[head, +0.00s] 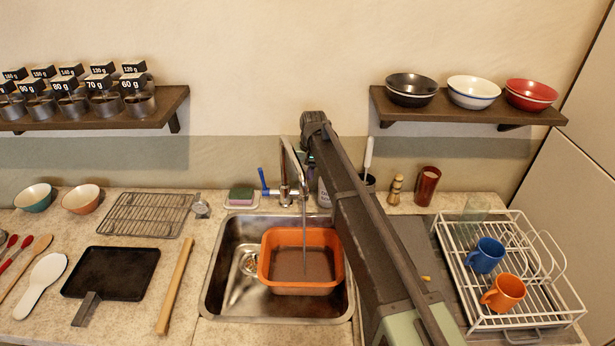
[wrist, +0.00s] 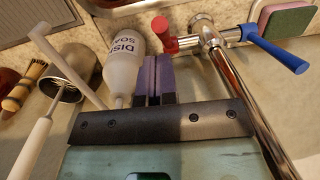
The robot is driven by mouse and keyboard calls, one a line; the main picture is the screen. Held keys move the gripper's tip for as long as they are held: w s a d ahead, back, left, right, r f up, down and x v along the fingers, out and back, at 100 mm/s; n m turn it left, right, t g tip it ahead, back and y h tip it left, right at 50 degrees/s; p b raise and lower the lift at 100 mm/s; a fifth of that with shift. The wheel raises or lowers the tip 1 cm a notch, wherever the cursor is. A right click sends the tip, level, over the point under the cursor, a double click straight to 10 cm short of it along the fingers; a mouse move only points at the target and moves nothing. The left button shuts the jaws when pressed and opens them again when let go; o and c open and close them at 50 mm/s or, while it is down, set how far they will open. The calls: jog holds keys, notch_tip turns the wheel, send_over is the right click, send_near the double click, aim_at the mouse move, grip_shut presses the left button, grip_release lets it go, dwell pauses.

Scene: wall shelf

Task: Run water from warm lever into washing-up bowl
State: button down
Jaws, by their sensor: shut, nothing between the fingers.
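The tap (head: 287,185) stands behind the sink, with its spout over the orange washing-up bowl (head: 270,283). A thin stream of water (head: 305,232) falls from the spout into the bowl, which sits in the sink's right part. The red warm lever (wrist: 160,38) shows in the wrist view, foreshortened; my arm hides it in the head view. The blue lever (head: 263,180) is on the tap's left; it also shows in the wrist view (wrist: 275,50). My gripper (wrist: 155,65) is shut and empty, close to the red lever; I cannot tell whether they touch.
A dish soap bottle (wrist: 122,70) stands close beside my fingers. A metal pot with long-handled brushes (wrist: 75,75) is past it. A sponge (head: 241,193) lies left of the tap. The dish rack (head: 505,318) with mugs stands right of my arm.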

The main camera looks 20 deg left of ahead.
notch_tip(320, 180, up, 11)
jog(key=w+p, duration=0.1)
jog(key=p, duration=0.9)
jog(key=shift+w+d, duration=0.25)
jog(key=shift+w, duration=0.05)
jog(key=shift+r, duration=0.1)
